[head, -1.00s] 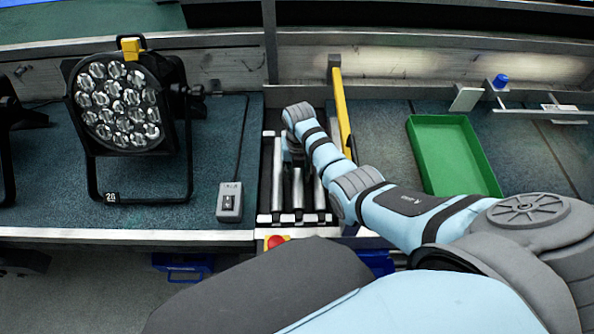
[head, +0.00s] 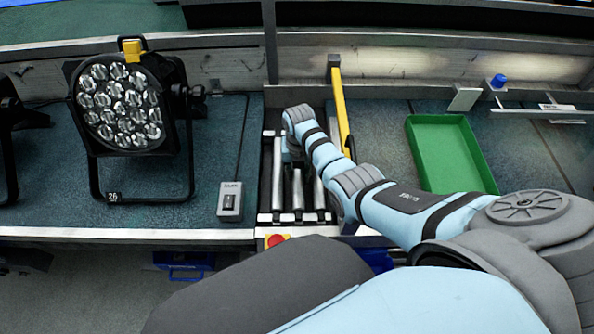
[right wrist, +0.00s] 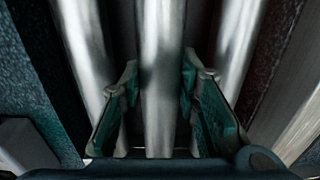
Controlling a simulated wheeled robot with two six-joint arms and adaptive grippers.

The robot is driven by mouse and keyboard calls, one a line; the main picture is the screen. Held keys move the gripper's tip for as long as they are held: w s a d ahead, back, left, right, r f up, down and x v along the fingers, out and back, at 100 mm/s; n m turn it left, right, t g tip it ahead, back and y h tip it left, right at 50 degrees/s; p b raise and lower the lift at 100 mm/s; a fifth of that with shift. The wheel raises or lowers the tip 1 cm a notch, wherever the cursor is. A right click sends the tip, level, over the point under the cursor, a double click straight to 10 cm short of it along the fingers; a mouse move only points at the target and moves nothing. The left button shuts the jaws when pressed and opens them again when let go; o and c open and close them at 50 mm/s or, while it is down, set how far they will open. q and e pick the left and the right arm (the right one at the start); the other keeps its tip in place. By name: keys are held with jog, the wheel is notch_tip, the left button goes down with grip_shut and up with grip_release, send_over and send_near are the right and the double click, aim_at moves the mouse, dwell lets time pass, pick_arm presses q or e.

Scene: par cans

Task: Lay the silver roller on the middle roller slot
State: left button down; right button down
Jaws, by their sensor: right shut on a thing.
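My right gripper (head: 295,160) is over the roller bed, mostly hidden under its own wrist in the head view. In the right wrist view the right gripper (right wrist: 158,85) is shut on a silver roller (right wrist: 158,120), with one finger on each side of it. This roller also shows in the head view (head: 298,190), between the left roller (head: 277,175) and the right roller (head: 319,193). It runs roughly parallel to both, in line with the middle slot. I cannot tell whether its ends rest in the slot; its far end is hidden. My left gripper is not in view.
A yellow bar (head: 341,105) stands right of the rollers. A green tray (head: 452,150) lies farther right. A grey switch box (head: 230,202) and a black par can (head: 125,105) stand left. A red button (head: 276,240) is on the front edge.

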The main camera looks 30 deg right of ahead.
jog(key=c, duration=1.1)
grip_release()
